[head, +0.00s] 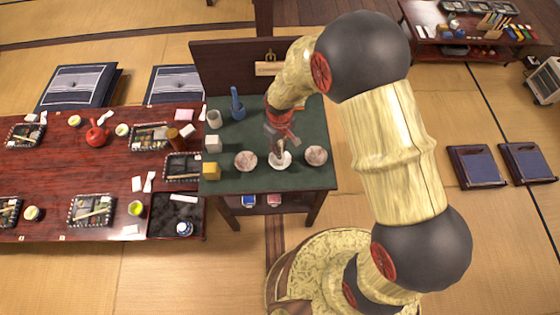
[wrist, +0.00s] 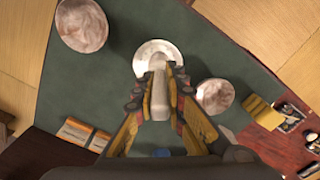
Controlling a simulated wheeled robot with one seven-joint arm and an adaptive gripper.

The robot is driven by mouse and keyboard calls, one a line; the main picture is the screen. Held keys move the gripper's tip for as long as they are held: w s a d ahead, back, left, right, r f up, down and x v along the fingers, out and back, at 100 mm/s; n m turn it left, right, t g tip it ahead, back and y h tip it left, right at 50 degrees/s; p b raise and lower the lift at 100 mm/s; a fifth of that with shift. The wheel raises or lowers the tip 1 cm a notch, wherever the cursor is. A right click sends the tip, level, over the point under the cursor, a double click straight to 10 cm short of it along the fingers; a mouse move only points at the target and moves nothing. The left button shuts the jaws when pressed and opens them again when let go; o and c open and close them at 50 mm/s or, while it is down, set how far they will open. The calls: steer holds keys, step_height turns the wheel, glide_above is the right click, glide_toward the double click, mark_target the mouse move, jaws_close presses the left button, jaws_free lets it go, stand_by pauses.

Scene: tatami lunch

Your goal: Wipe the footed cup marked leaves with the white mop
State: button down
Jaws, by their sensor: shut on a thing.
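My gripper (head: 278,140) points down over the middle of the green-topped stand. In the wrist view its fingers (wrist: 160,88) are shut on a pale, narrow piece (wrist: 159,78), which looks like the white mop. The piece's far end lies over a white round vessel (wrist: 147,50), also seen in the head view (head: 286,164). I cannot tell whether they touch. Mottled pinkish round vessels stand on either side, one at left (head: 246,161) and one at right (head: 316,155). No leaf marking is readable, so I cannot tell which vessel is the footed cup.
On the stand's left are a blue handled thing (head: 237,108), a grey cup (head: 214,120), a white block (head: 213,144) and a yellow block (head: 211,171). Orange-and-white pieces (wrist: 75,131) lie near the edge. A red lacquer table (head: 60,165) with dishes adjoins at left.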

steer(key=m, duration=0.3)
steer(key=shift+w+d+m, duration=0.1)
steer(key=shift+m, duration=0.2)
steer(key=m, duration=0.3)
steer(key=shift+d+m, duration=0.1)
steer(key=shift+m, duration=0.3)
steer(key=m, duration=0.6)
steer(key=shift+w+d+m+p, duration=0.15)
steer(key=shift+w+m+p, duration=0.05)
steer(key=shift+m+p, duration=0.1)
steer(key=n, duration=0.7)
steer(key=shift+a, duration=0.25)
steer(key=n, duration=0.7)
steer(key=shift+w+a, duration=0.1)
steer(key=shift+a, duration=0.15)
